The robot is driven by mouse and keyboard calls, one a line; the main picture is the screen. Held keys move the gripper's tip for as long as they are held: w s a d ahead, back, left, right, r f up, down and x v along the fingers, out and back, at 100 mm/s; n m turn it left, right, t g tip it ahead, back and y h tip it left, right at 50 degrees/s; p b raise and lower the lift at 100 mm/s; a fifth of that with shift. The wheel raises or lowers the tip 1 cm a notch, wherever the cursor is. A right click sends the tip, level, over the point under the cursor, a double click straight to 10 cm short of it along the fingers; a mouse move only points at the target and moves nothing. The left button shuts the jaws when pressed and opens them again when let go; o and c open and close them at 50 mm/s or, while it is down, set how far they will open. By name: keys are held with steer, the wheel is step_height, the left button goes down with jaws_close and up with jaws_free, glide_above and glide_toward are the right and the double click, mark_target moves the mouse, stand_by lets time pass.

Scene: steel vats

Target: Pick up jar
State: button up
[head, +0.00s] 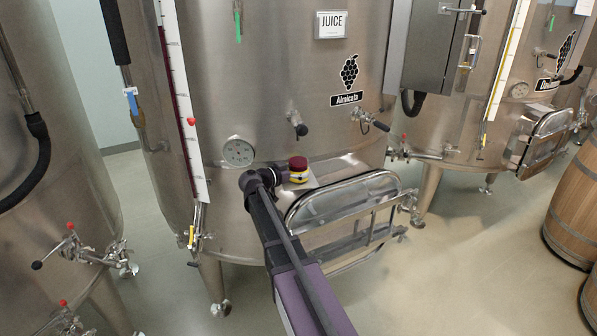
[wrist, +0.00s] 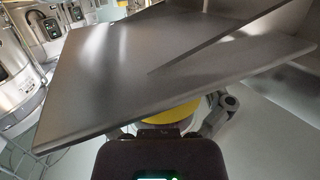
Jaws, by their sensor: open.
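The jar (head: 298,168) has a dark red lid and a yellow band with a dark stripe. In the head view it stands on a small metal ledge (head: 326,172) on the front of the middle vat. My gripper (head: 280,174) is at the jar's left side, close to it; the arm partly hides the fingers, and I cannot tell whether they touch it. In the wrist view a yellow rounded surface (wrist: 168,117), apparently the jar, shows ahead of the gripper body, mostly hidden by a grey metal plate (wrist: 150,70). My gripper is open.
The vat's hatch (head: 345,200) with its metal frame is just right of and below the jar. A dial gauge (head: 238,151) is to the left, and valve handles (head: 298,124) are above. More vats flank it. Wooden barrels (head: 572,215) stand at the far right. Floor is clear between.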

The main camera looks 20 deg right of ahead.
mark_target(292, 163)
steer(key=c, duration=1)
steer(key=shift+o, duration=0.2)
steer(key=shift+r+p, duration=0.45)
steer(key=shift+r+p, duration=1.45)
steer(key=shift+s+a+f, duration=0.1)
steer(key=shift+s+a, duration=0.1)
steer(key=shift+s, duration=0.2)
steer(key=s+a+r+p, duration=0.1)
steer(key=s+a, duration=0.7)
steer(key=s, duration=0.4)
steer(key=shift+s+r, duration=0.2)
steer(key=shift+s, duration=0.05)
steer(key=shift+s+a, duration=0.1)
